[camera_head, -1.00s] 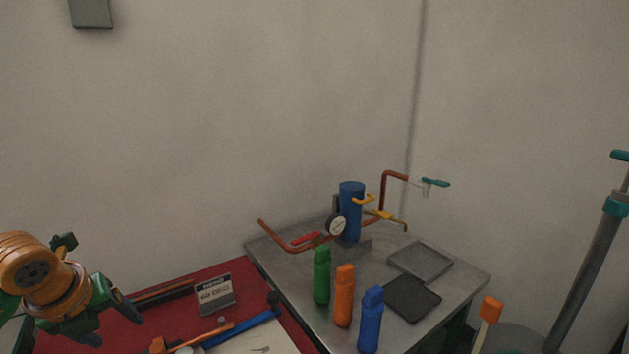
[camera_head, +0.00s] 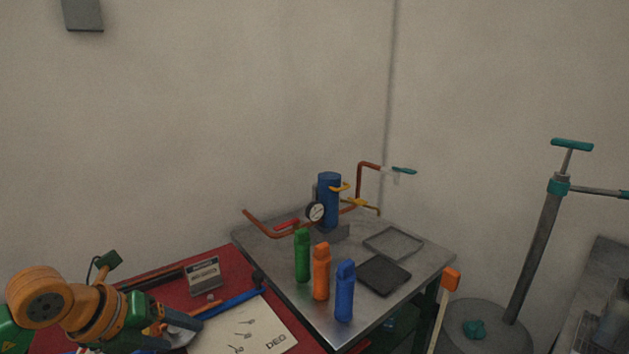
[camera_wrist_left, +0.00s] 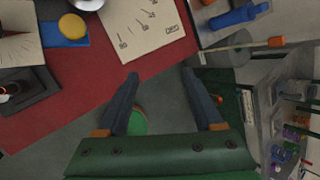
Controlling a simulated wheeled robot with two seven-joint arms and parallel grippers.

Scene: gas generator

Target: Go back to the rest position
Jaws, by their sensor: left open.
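My left gripper (camera_head: 185,328) is low at the left in the head view, over the front part of the red table (camera_head: 225,262). It also shows in the left wrist view (camera_wrist_left: 160,78), with its two dark fingers spread apart and nothing between them. The fingers point past the red table edge, with grey floor behind the gap. A green round thing shows by the left finger, partly hidden. My right gripper is in neither view.
A metal table (camera_head: 295,262) holds a blue cylinder (camera_head: 329,205) with copper pipes and a gauge, plus green (camera_head: 302,258), orange (camera_head: 321,272) and blue (camera_head: 345,292) bottles. A tall pump (camera_head: 535,250) stands at the right. A paper sheet (camera_head: 275,322) lies on the red table.

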